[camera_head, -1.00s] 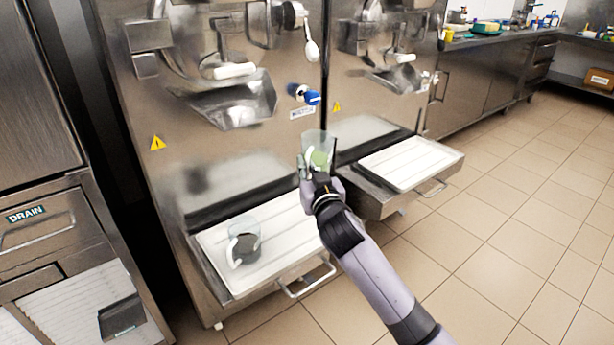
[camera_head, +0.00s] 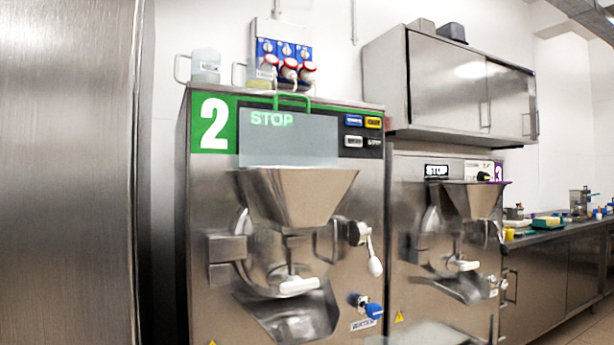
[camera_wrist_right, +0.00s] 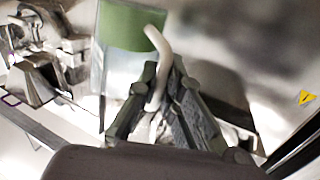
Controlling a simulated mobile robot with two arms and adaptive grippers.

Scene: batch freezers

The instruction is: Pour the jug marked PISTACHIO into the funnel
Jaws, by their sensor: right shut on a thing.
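In the right wrist view, a clear jug with green contents (camera_wrist_right: 135,30) has a pale curved handle (camera_wrist_right: 158,65). My right gripper (camera_wrist_right: 165,85) is shut on this handle. No marking is readable on the jug. In the head view, a steel funnel (camera_head: 295,195) with a wide mouth sits on the front of the machine marked 2, below its STOP display. A similar funnel (camera_head: 473,198) is on the machine to the right. My right gripper is outside the head view, and my left gripper shows in neither view.
A translucent jug (camera_head: 206,66) stands on top of machine 2, beside a box with red-capped parts (camera_head: 288,68). A green handle (camera_head: 291,98) rises above the display. A wall cabinet (camera_head: 455,85) hangs at right. A steel panel (camera_head: 65,170) fills the left side.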

